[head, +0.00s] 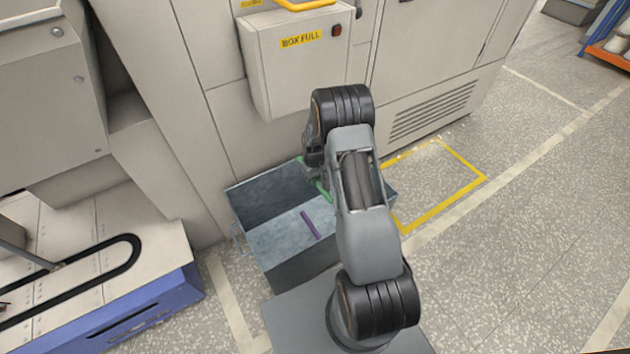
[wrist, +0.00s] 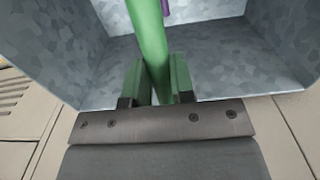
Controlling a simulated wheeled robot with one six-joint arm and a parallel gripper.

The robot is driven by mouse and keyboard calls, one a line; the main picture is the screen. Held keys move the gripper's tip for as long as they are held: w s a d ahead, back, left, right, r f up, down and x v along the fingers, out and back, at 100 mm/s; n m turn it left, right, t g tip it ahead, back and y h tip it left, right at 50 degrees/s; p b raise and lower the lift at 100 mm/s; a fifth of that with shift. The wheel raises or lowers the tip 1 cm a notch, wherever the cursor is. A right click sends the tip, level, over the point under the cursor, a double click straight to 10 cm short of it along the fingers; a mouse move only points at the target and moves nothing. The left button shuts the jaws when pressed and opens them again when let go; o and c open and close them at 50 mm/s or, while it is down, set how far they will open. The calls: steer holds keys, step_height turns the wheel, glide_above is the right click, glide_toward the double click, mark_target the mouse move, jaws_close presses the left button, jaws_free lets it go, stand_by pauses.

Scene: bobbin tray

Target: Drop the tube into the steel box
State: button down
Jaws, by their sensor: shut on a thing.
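A green tube (wrist: 149,40) is held between the fingers of my gripper (wrist: 157,85) in the wrist view. In the head view the green tube (head: 322,190) shows at my gripper (head: 312,178), over the open steel box (head: 240,215). My arm hides part of the box's right side. In the wrist view the steel box (wrist: 215,65) opens below and around the tube. A purple tube (head: 311,225) lies on the box floor, and its end (wrist: 166,8) shows at the top of the wrist view.
A machine with a "BOX FULL" panel (head: 300,60) stands behind the steel box. A blue-sided unit (head: 150,295) with a black looped track is at the left. A yellow floor outline (head: 445,205) at the right encloses bare floor.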

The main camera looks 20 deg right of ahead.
step_height(320, 180, down, 6)
steer(key=b, duration=0.3)
steer(key=shift+r, duration=0.25)
steer(key=c, duration=0.9)
jaws_free()
step_height(320, 180, up, 14)
steer(key=p, duration=0.3)
steer(key=shift+f+p, duration=0.1)
steer(key=shift+p, duration=0.2)
